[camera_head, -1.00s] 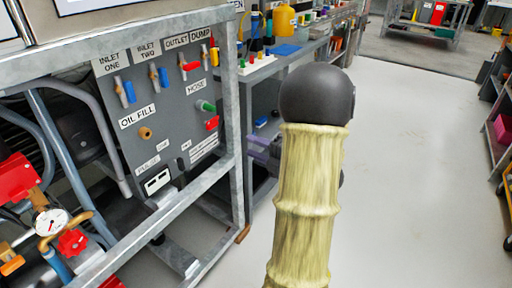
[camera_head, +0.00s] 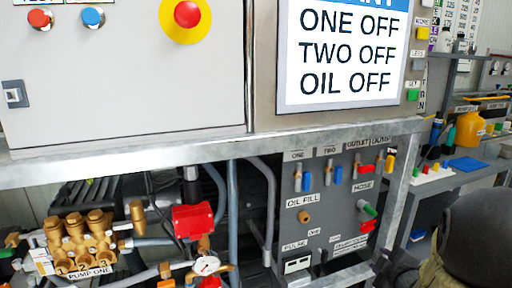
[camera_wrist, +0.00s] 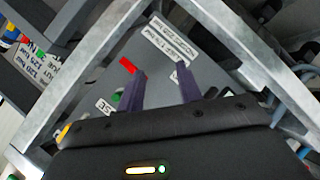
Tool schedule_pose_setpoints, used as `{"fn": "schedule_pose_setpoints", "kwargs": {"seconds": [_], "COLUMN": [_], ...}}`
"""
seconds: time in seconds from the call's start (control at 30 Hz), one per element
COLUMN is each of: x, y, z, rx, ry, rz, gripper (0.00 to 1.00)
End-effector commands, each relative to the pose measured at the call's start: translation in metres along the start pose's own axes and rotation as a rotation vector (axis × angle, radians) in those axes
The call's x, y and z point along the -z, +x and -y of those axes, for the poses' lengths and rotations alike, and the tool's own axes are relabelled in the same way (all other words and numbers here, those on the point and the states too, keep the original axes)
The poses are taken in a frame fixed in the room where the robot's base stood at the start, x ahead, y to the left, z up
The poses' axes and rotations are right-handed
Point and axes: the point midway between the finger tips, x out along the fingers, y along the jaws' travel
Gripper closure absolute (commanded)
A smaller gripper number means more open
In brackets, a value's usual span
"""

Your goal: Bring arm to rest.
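My arm's dark rounded joint (camera_head: 485,235) fills the lower right corner of the head view. In the wrist view my gripper (camera_wrist: 160,84) shows two dark purple fingers standing apart, with nothing seen between them. The fingers point toward the grey valve panel (camera_wrist: 207,62) of the pump frame, which lies behind them at a tilt. I cannot tell the exact gap to the panel. In the head view the same panel (camera_head: 340,212) shows at the lower middle with its small coloured valve handles.
A metal frame rail (camera_head: 220,147) crosses the head view, and frame bars (camera_wrist: 95,70) flank my gripper in the wrist view. A red emergency button (camera_head: 187,14), a status sign (camera_head: 345,50) and brass pumps (camera_head: 80,240) are at the rig. A workbench (camera_head: 455,180) stands at right.

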Motion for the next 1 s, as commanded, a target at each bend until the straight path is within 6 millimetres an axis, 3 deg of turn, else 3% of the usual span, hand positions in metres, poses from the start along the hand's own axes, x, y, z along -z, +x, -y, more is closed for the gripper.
{"fn": "schedule_pose_setpoints", "kwargs": {"seconds": [0.27,0.5,0.77,1.0], "x": [0.035,0.065,0.093,0.112], "y": [-0.030,-0.081,-0.139,-0.161], "z": [0.051,0.110,0.159,0.129], "rx": [0.185,0.347,0.486,0.491], "ry": [0.397,0.698,0.902,0.916], "rz": [0.274,0.527,0.760,0.778], "gripper": [0.65,0.65,0.65,0.65]}}
